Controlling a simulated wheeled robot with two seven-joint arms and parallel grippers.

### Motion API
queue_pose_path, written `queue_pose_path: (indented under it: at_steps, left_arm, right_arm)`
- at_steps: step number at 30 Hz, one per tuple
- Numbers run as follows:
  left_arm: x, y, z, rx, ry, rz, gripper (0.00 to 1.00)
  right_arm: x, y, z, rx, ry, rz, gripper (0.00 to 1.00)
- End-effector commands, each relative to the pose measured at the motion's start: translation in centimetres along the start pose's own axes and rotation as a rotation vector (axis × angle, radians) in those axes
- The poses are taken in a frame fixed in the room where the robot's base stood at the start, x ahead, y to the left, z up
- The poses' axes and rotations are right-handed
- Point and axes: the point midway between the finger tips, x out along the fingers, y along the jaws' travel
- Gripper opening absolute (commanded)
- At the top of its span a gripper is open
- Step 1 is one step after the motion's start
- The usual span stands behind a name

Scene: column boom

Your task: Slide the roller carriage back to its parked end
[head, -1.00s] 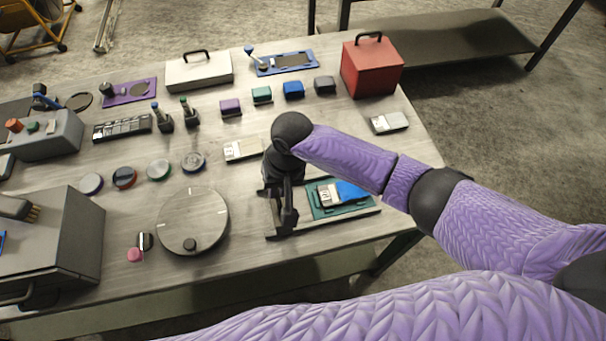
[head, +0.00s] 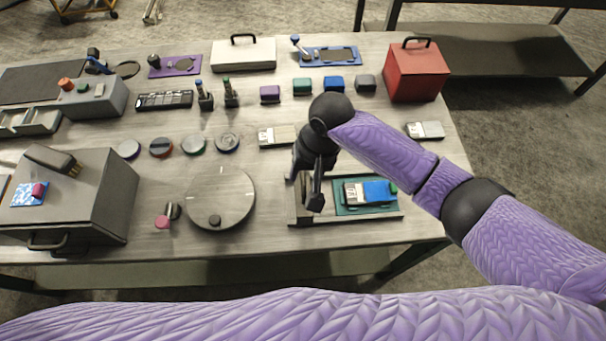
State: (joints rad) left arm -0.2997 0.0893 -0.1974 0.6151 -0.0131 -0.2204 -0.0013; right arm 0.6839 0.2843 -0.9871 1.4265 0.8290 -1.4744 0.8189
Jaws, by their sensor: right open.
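A framed rail station (head: 352,221) sits at the front right of the table. A grey-brown upright block at its left end (head: 301,205) looks like the roller carriage, partly hidden by my right gripper. A teal plate (head: 342,207) with a blue and white piece (head: 375,192) on it lies in the station, to the block's right. My right gripper (head: 314,200) is open and points down at the block's right side. I cannot tell whether it touches the block. My left gripper is out of view.
A round disc (head: 220,190) with a dark knob lies left of the station. A large grey box (head: 85,200) stands further left. A pale card-like piece (head: 277,136) lies behind the gripper. A red box (head: 417,75) stands at the back right.

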Motion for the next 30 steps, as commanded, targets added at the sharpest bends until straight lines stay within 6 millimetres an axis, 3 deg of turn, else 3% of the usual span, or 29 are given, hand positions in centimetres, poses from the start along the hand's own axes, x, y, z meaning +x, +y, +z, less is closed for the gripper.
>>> queue_pose_path:
  at_steps: [1, 3, 9, 23, 26, 30]
  left_arm:
    - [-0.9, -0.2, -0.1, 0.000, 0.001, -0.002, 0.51]
    - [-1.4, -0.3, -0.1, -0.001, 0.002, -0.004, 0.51]
    - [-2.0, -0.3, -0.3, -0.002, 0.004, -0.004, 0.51]
    - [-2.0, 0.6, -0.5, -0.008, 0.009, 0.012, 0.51]
    - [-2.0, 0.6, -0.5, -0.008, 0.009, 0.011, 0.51]
    - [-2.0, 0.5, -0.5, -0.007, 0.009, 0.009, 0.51]
  right_arm:
    - [-1.9, -0.1, -0.1, -0.001, 0.004, -0.002, 0.51]
    - [-3.6, -0.1, -0.1, -0.002, 0.005, -0.001, 0.51]
    - [-6.5, -0.1, 0.0, -0.001, 0.002, -0.001, 0.51]
    - [-6.6, 0.0, 0.0, -0.003, 0.000, -0.001, 0.51]
    - [-5.9, -0.7, 1.2, -0.046, 0.008, -0.035, 0.51]
    - [-4.3, -1.7, 5.0, -0.165, 0.088, -0.136, 0.51]
